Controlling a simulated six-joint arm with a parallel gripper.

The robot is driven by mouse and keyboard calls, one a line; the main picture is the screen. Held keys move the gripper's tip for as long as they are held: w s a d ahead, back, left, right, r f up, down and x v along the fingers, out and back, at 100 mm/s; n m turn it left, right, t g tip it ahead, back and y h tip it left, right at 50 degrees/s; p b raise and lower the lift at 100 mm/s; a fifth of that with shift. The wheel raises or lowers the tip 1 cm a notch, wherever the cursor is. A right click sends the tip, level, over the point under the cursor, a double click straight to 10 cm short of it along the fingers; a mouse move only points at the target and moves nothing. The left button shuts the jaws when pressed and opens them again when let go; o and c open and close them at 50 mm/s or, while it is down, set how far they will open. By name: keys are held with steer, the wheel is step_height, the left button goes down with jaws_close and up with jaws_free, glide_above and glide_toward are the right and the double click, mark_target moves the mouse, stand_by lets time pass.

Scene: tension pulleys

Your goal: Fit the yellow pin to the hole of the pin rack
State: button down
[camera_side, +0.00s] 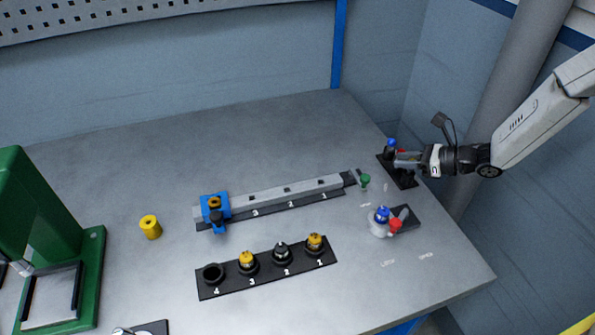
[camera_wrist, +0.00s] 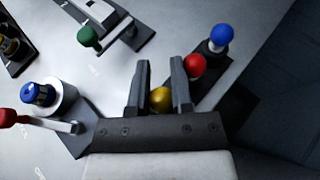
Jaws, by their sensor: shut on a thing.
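The pin rack (camera_side: 407,182) is a dark plate at the right of the table in the side view. A blue-headed pin (camera_side: 391,143) and a red-headed pin (camera_side: 402,152) stand at it; in the wrist view the blue head (camera_wrist: 222,35) and red head (camera_wrist: 194,66) show right of the fingers. My gripper (camera_side: 399,159) is over the rack. In the wrist view my gripper (camera_wrist: 160,78) is shut on the yellow pin, whose round yellow head (camera_wrist: 160,99) shows between the fingers. The yellow pin's shaft and the rack's hole are hidden; I cannot tell whether they meet.
A fixture with a blue knob (camera_side: 382,213) and red-tipped lever (camera_side: 395,225) stands near the rack. A green knob (camera_side: 365,180) is at the end of the grey rail (camera_side: 290,191). A numbered holder (camera_side: 268,268) carries several parts. A green press (camera_side: 40,220) stands far left.

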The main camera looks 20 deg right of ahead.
steer(key=shift+s+f, duration=0.1)
steer(key=shift+f, duration=0.55)
stand_by(0.8)
steer(key=shift+c, duration=2.2)
jaws_free()
steer(key=shift+r, duration=0.1)
steer(key=shift+d, duration=0.1)
steer(key=shift+s+d+r, duration=0.15)
steer(key=shift+d+r, duration=0.1)
steer(key=shift+d, duration=0.1)
steer(key=shift+s+v, duration=0.25)
steer(key=shift+v, duration=3.1)
steer(key=shift+a+f, duration=0.1)
steer(key=shift+a, duration=0.1)
